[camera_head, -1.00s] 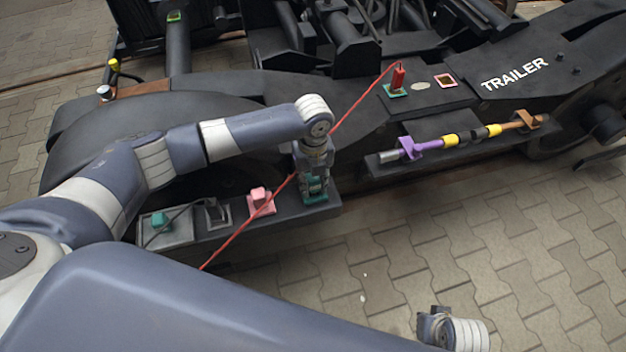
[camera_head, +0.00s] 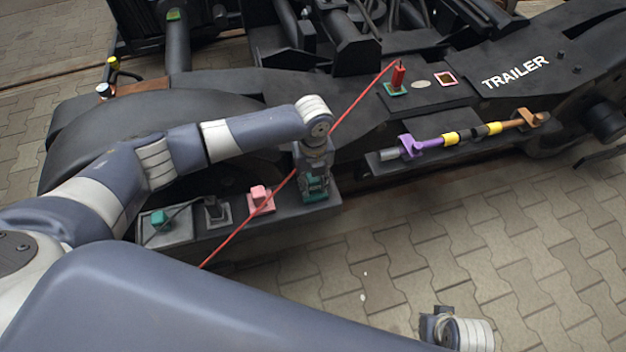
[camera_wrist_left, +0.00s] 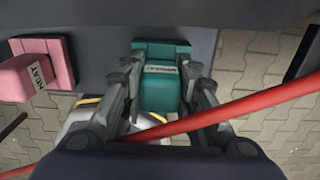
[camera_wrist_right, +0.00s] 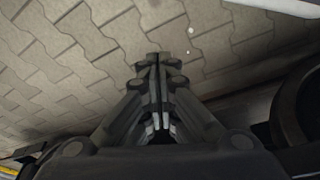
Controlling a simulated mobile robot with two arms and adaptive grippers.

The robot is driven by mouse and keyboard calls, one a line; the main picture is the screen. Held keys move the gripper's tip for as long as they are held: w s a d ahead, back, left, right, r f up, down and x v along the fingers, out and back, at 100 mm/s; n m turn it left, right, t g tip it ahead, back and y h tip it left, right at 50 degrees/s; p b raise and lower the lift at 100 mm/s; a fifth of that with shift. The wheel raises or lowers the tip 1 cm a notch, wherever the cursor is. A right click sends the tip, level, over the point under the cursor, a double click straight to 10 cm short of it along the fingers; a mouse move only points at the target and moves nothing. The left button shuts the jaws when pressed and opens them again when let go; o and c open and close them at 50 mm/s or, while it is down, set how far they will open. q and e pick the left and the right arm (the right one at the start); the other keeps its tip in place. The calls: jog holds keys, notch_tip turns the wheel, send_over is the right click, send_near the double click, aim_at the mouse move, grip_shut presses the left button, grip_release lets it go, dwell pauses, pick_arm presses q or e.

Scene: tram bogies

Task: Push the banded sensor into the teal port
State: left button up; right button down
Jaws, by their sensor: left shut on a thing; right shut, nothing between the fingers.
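A rod with yellow and dark bands (camera_head: 465,136) lies along a side shelf in the head view, between a purple holder and an orange one; I cannot be sure it is the banded sensor. A teal block (camera_wrist_left: 164,92) with a small label stands on the end of the left shelf. My left gripper (camera_head: 314,184) is shut on this teal block, one finger on each side in the left wrist view. A red plug (camera_head: 398,76) stands upright at a green-teal plate (camera_head: 396,90). My right gripper (camera_wrist_right: 158,60) is shut and empty above the paving.
A pink block (camera_head: 260,198), a grey holder (camera_head: 216,210) and a tray (camera_head: 178,236) with a teal piece share the left shelf. A red cable (camera_head: 352,106) crosses close to my left gripper. A pink-rimmed square socket (camera_head: 446,79) is near the TRAILER lettering.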

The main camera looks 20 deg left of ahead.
pick_arm(q)
jog(key=shift+s+f, duration=0.1)
jog(key=shift+f, duration=0.1)
pick_arm(e)
jog(key=shift+r, duration=0.3)
pick_arm(q)
jog(key=shift+f, duration=0.15)
jog(key=shift+s+f, duration=0.15)
jog(key=shift+f, duration=0.05)
pick_arm(e)
jog(key=shift+w+r, duration=0.1)
jog(key=shift+r, duration=0.4)
pick_arm(q)
jog(key=shift+s+f, duration=0.1)
jog(key=o, duration=1)
jog(key=shift+o, duration=0.3)
jog(key=shift+f, duration=0.1)
jog(key=shift+w+f, duration=0.1)
jog(key=shift+w, duration=0.1)
pick_arm(e)
jog(key=shift+w, duration=0.1)
